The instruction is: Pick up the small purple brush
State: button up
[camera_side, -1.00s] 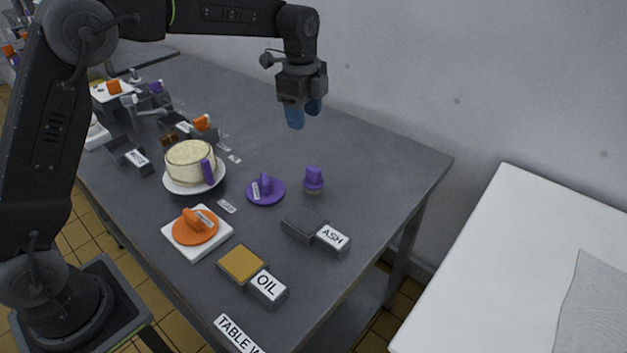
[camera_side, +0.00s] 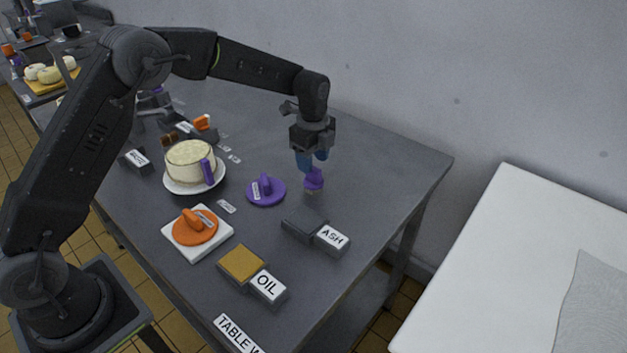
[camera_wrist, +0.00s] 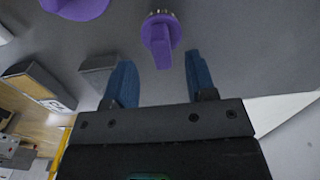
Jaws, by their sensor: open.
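The small purple brush (camera_side: 314,180) stands upright on the grey table, with its handle up and pale bristles at the bottom. My gripper (camera_side: 312,160) is right above it in the side view, with blue fingers at the height of the handle top. In the wrist view the brush (camera_wrist: 160,38) lies ahead of the open fingers (camera_wrist: 160,82), roughly centred between them, with its handle pointing toward the gap. The fingers are apart and hold nothing. In the side view they partly cover the handle top.
A purple round tool (camera_side: 267,192) lies left of the brush. The ASH box (camera_side: 331,238) and OIL box (camera_side: 266,284) stand nearer the front. A cheese wheel on a white plate (camera_side: 194,187) and an orange disc tool (camera_side: 195,226) are further left. The table behind the brush is clear.

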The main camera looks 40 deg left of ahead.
aim_at(314, 168)
jog(key=shift+w+f, duration=0.1)
jog(key=shift+f, duration=1.85)
jog(key=shift+c, duration=0.5)
grip_shut()
